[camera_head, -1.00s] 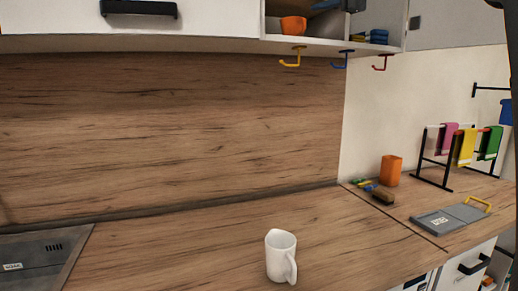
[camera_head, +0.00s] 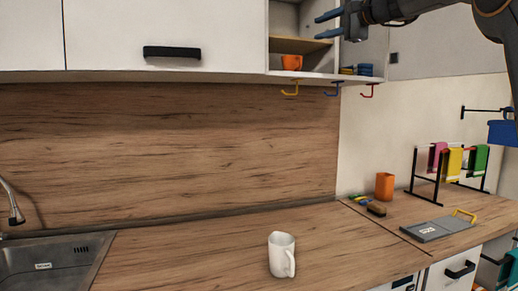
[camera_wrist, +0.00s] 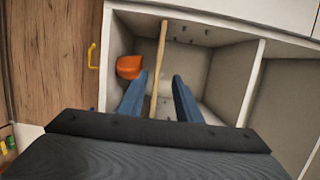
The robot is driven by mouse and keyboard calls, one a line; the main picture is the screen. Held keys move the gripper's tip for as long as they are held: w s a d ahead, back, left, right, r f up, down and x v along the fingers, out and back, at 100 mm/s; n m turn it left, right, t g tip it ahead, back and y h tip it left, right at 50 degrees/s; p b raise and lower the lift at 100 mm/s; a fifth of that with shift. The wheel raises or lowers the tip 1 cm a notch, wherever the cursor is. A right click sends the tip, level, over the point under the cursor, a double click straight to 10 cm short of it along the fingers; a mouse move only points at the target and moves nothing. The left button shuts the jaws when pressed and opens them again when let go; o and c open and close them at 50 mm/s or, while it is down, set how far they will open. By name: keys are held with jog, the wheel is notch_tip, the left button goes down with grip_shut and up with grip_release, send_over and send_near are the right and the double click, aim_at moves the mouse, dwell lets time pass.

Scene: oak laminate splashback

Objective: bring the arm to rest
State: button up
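My gripper (camera_head: 328,25) is at the top of the head view, in front of the open wall cupboard (camera_head: 345,77). Its two blue fingers are apart with nothing between them. In the wrist view my gripper (camera_wrist: 160,84) also shows open and empty, pointing at the cupboard's inside. The edge of the wooden shelf board (camera_wrist: 160,70) shows behind the gap between the fingers. An orange bowl (camera_head: 291,62) stands in the cupboard's lower compartment; it also shows left of the fingers in the wrist view (camera_wrist: 129,67).
A white mug (camera_head: 280,256) stands alone on the counter. Yellow, blue and red hooks hang under the cupboard. An orange cup (camera_head: 384,186), a towel rack (camera_head: 414,177) and a grey board (camera_head: 432,231) are at the right. A sink (camera_head: 50,262) is at the left.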

jog(key=s+a+f+n+g+h, duration=0.1)
jog(key=s+f+g+h, duration=0.15)
jog(key=f, duration=1.15)
jog(key=s+f+n+g+h, duration=0.1)
jog(key=s+f+g, duration=0.15)
jog(key=f, duration=1.15)
jog(key=s+a+f+n+g+h, duration=0.1)
jog(key=s+f+g+h, duration=0.15)
jog(key=f, duration=1.15)
jog(key=s+f+n+g+h, duration=0.1)
jog(key=s+f+n+g, duration=0.2)
jog(key=s+f, duration=1.1)
jog(key=s+d+f+n+g+h, duration=0.1)
jog(key=s+f+n, duration=0.4)
jog(key=s+f, duration=0.9)
jog(key=s+g+h, duration=0.1)
jog(key=s+g, duration=0.1)
jog(key=s, duration=0.3)
jog(key=shift+d+n+h, duration=0.25)
jog(key=shift+n+h, duration=0.05)
